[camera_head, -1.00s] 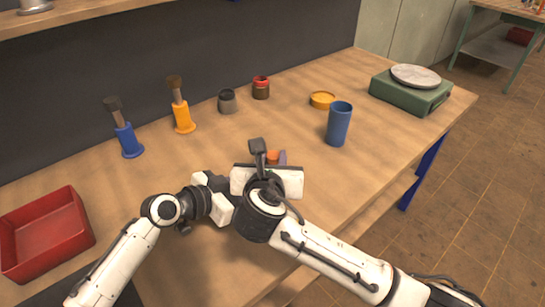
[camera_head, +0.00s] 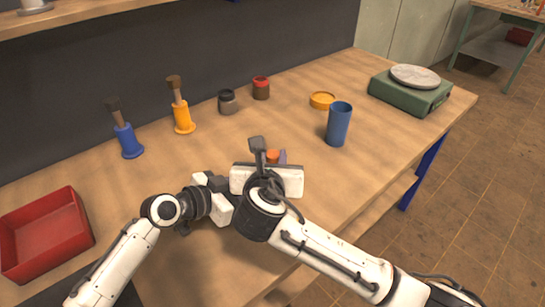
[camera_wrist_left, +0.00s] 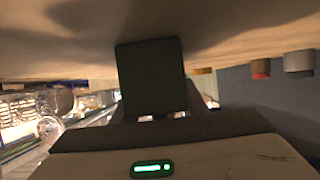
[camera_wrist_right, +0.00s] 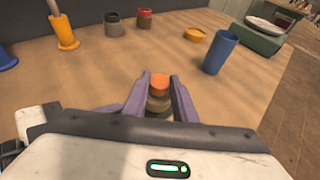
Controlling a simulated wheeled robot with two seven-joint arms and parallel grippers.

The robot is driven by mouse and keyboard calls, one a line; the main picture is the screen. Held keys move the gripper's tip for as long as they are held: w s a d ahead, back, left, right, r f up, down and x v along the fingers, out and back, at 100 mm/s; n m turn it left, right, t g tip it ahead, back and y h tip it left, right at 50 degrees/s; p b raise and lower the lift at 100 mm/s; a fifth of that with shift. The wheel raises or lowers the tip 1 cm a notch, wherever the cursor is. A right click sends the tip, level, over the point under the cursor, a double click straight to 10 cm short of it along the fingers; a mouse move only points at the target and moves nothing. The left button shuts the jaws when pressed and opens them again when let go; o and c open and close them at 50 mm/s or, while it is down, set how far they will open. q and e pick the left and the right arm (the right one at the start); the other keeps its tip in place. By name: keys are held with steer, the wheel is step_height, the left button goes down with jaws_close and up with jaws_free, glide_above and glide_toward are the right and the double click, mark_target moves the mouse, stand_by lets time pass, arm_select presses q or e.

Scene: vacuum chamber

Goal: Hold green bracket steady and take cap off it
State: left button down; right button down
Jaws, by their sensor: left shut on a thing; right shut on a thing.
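The green bracket (camera_wrist_left: 150,78) fills the middle of the left wrist view as a dark block, and my left gripper (camera_wrist_left: 158,110) is shut on it. In the head view most of the bracket is hidden behind my arms. The orange cap (camera_wrist_right: 159,83) shows between the purple-grey fingers of my right gripper (camera_wrist_right: 157,98), which is shut on it; olive and greenish parts show just below the cap. In the head view the cap (camera_head: 272,156) is a small orange spot by the right fingers. I cannot tell whether cap and bracket still touch.
A blue cup (camera_head: 339,124) stands right of my grippers, with a yellow lid (camera_head: 322,100) behind it. Blue (camera_head: 128,140) and orange (camera_head: 183,116) brush holders and two small jars (camera_head: 261,88) stand behind. A red tray (camera_head: 45,235) is at left, a green scale (camera_head: 410,94) at back right.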

steer(key=shift+r, duration=0.95)
steer(key=shift+r, duration=2)
arm_select(q)
steer(key=c, duration=1)
jaws_free()
steer(key=shift+a, duration=0.1)
